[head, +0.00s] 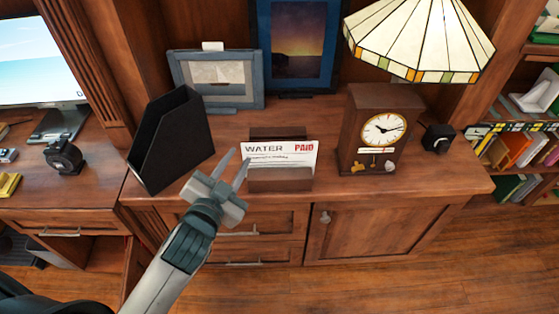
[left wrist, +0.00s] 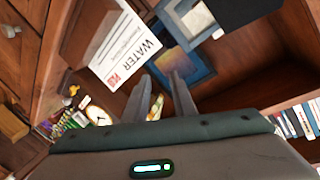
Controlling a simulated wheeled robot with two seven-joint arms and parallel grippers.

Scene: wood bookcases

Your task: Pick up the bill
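The bill (head: 284,155) is a white paper marked WATER with a red PAID stamp. It stands upright in a small brown wooden holder (head: 280,182) on the cabinet top. It also shows in the left wrist view (left wrist: 124,47), turned on its side. My left gripper (head: 235,166) is open and empty, its fingers pointing up just left of the bill and apart from it as far as I can tell. Its two fingers show in the left wrist view (left wrist: 162,92) with a gap between them. My right gripper is not in view.
A black file holder (head: 171,140) stands close left of the gripper. A wooden clock (head: 376,132) and a stained-glass lamp shade (head: 420,40) are to the right. Picture frames (head: 216,78) stand behind. The cabinet top (head: 440,178) is clear at the front right.

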